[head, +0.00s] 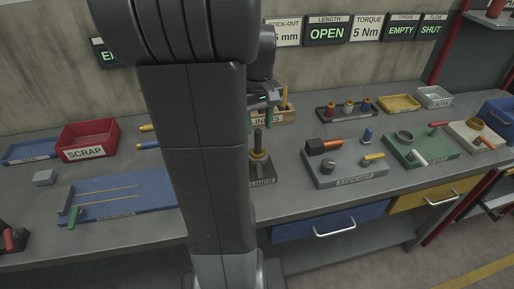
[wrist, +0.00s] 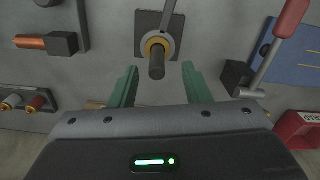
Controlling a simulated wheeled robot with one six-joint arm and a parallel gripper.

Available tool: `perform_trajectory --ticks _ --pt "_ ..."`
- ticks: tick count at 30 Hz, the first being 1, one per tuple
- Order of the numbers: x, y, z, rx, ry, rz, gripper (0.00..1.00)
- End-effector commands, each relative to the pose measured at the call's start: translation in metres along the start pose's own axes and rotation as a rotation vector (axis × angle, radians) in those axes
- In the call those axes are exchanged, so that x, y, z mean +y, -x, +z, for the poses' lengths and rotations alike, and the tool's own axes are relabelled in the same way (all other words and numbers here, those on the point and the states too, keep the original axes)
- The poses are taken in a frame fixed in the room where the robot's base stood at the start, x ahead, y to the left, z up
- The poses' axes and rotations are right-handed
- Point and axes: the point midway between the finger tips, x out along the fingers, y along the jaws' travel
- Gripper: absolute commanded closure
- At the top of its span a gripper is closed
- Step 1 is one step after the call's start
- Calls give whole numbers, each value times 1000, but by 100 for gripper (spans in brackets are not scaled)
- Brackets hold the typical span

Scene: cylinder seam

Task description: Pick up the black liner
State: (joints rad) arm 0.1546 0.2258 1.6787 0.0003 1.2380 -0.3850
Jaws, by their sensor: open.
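A dark upright rod (head: 257,142), which looks like the black liner, stands in a brass-coloured ring on a dark base labelled LINER (head: 263,183). In the wrist view the dark rod (wrist: 157,66) points toward the camera from its ring (wrist: 149,41). My gripper (wrist: 160,68) is open, its two green fingers on either side of the rod in that picture, with gaps on both sides. Nothing is held. In the head view my gripper (head: 262,119) shows partly behind my arm, above the stand. How far the fingertips are from the rod is unclear.
A wooden box labelled LINERS (head: 287,117) is behind, partly hidden by my arm. A grey fixture block (head: 345,182) stands to the right and a blue board (head: 120,200) to the left. A red SCRAP bin (head: 88,138) is at far left. Bare bench lies around the stand.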

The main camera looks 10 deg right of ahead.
Motion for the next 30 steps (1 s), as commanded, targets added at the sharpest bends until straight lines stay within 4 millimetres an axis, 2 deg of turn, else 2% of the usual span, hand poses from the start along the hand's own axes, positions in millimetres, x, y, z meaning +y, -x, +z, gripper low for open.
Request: perform_trajectory --ticks 3,11,21,30 --pt "0 -18 0 -2 0 -1 57" --pt "1 -34 -3 -2 0 -1 57" --pt "5 -74 -14 -2 0 -1 57" --pt "5 -80 -14 1 0 1 57"
